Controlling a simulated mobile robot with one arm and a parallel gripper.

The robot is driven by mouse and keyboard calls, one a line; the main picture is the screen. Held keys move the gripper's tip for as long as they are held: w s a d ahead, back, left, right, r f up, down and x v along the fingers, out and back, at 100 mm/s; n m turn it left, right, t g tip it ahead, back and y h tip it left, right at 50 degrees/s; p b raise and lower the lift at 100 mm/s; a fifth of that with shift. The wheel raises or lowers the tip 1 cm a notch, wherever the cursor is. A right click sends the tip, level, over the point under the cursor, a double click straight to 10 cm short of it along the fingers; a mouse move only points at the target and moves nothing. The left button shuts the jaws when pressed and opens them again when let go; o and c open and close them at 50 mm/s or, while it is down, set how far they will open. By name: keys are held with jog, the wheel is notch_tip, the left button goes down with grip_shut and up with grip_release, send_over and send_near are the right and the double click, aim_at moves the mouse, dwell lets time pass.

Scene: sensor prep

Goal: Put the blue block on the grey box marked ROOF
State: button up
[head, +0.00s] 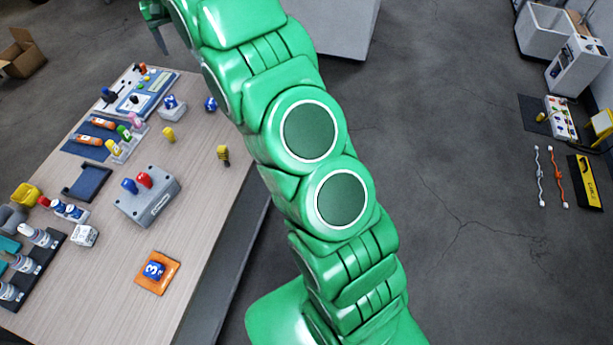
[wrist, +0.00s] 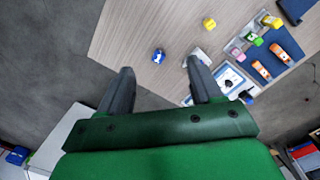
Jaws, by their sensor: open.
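A blue block (head: 154,270) with a white 3 lies on an orange square tile (head: 171,277) near the table's front. A grey box (head: 135,208) stands mid-table with a blue and a red peg on top; its front label is too small to read. A smaller grey block (head: 176,114) with a blue piece on it stands farther back. A small blue object with white marks (head: 210,104) is by the table edge, also in the wrist view (wrist: 158,56). My gripper (wrist: 159,80) is open and empty, above the table's far end; in the head view it is mostly cut off.
The table (head: 110,320) also holds bottles in a dark rack (head: 40,265), a dark blue tray (head: 87,182), a yellow cylinder (head: 168,134) and a black-and-yellow piece (head: 223,155). Wood around the orange tile is bare. Floor beyond the right edge is open.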

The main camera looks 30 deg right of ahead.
jog(key=s+d+r, duration=0.2)
jog(key=s, duration=0.7)
jog(key=s+d+r, duration=0.2)
jog(key=s+r, duration=0.1)
jog(key=s, duration=0.5)
jog(key=s+d+r, duration=0.2)
jog(key=s, duration=0.7)
jog(key=s+f, duration=0.3)
jog(key=s, duration=1.1)
jog(key=s+d+f+g, duration=0.1)
jog(key=s+f, duration=0.1)
jog(key=s, duration=1.1)
jog(key=shift+s+d+f+y, duration=0.3)
jog(key=shift+s+f, duration=0.05)
jog(key=shift+f, duration=0.05)
